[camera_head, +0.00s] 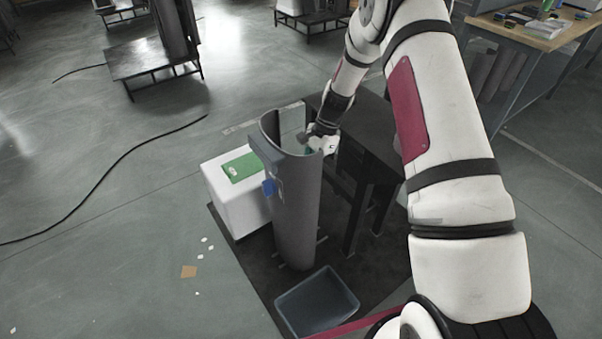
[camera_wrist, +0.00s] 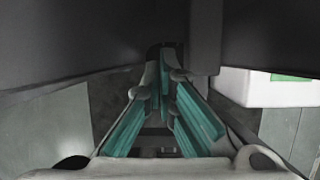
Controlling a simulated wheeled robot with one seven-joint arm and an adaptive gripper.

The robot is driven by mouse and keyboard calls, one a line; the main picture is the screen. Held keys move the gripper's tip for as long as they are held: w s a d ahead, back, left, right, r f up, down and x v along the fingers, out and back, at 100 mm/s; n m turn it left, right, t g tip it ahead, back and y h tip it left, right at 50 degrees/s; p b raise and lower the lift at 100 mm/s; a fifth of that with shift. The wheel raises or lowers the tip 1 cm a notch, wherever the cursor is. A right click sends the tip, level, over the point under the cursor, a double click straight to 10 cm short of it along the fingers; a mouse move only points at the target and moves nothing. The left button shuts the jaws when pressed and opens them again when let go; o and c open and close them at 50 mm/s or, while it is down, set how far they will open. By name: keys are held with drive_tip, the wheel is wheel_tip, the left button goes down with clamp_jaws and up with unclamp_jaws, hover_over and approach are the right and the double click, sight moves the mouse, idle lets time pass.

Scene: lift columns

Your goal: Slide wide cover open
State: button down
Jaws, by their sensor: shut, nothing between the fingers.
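The wide cover looks to be the tall grey curved shell (camera_head: 296,215) that stands upright in the middle of the head view, its top open. A blue piece (camera_head: 269,187) sits on its left side. My gripper (camera_head: 309,147) is at the shell's upper right edge; its fingertips are partly hidden there. In the wrist view my gripper (camera_wrist: 166,58) is shut and empty, its teal finger pads meeting toward the tips. Dark grey surfaces (camera_wrist: 60,40) lie on both sides of the fingers, close to the tips. I cannot tell whether the tips touch the shell.
A white box (camera_head: 235,205) with a green top patch stands left of the shell. A dark table (camera_head: 372,140) is close on the right. A blue-grey bin (camera_head: 316,302) lies in front. Open floor with a cable (camera_head: 110,165) is at left.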

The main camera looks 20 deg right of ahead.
drive_tip(key=s+d+r+n+h, duration=0.1)
drive_tip(key=s+r+n, duration=0.2)
drive_tip(key=r, duration=1.7)
drive_tip(key=s+a+r+n+t+h+b, duration=0.15)
drive_tip(key=s+r+n, duration=0.4)
drive_tip(key=s, duration=0.65)
drive_tip(key=s+a+r+n+t+h, duration=0.15)
drive_tip(key=s+r+n, duration=0.45)
drive_tip(key=s, duration=0.6)
drive_tip(key=w+a+f+n+h+b, duration=0.3)
drive_tip(key=w+a+f+n+b, duration=0.35)
drive_tip(key=f, duration=0.45)
drive_tip(key=w+a+f+n+t+h+b, duration=0.1)
drive_tip(key=w+a+f+n+h+b, duration=0.2)
drive_tip(key=w+a+f+n+b, duration=0.65)
drive_tip(key=w+a+f+n+h+b, duration=0.3)
drive_tip(key=w+a+f+n, duration=0.25)
drive_tip(key=f, duration=0.85)
drive_tip(key=b, duration=0.4)
approach(281, 208)
drive_tip(key=shift+x, duration=2.2)
